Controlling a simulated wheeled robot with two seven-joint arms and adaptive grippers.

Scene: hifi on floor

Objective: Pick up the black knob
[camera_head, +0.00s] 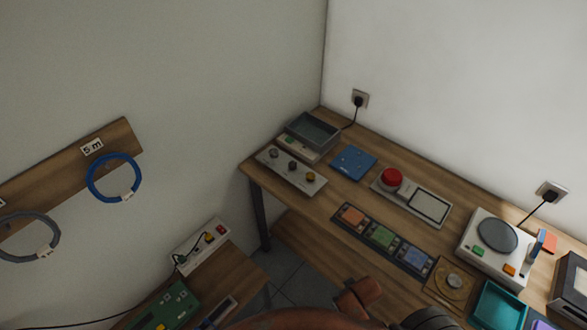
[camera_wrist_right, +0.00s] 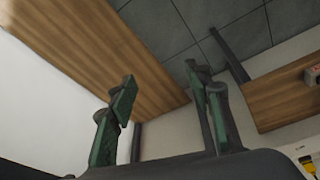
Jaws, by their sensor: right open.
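A light panel (camera_head: 305,180) with several small knobs lies near the left end of the long wooden table. Its middle knob (camera_head: 292,166) looks black, its left knob (camera_head: 273,153) looks dark grey, and its right knob (camera_head: 311,177) looks orange-brown. They are small, so which one is the black knob is hard to tell. My right gripper (camera_wrist_right: 160,95) is open and empty in the right wrist view, with its green-padded fingers apart. No knob shows in that view. My left gripper is not in view.
A grey tray (camera_head: 314,131), a blue plate (camera_head: 353,162) and a red button (camera_head: 391,178) are near the panel. A scale-like device (camera_head: 494,240) stands right. A lower bench (camera_head: 238,275) holds a power strip (camera_head: 199,246). Grey floor tiles (camera_wrist_right: 225,30) show below the tables.

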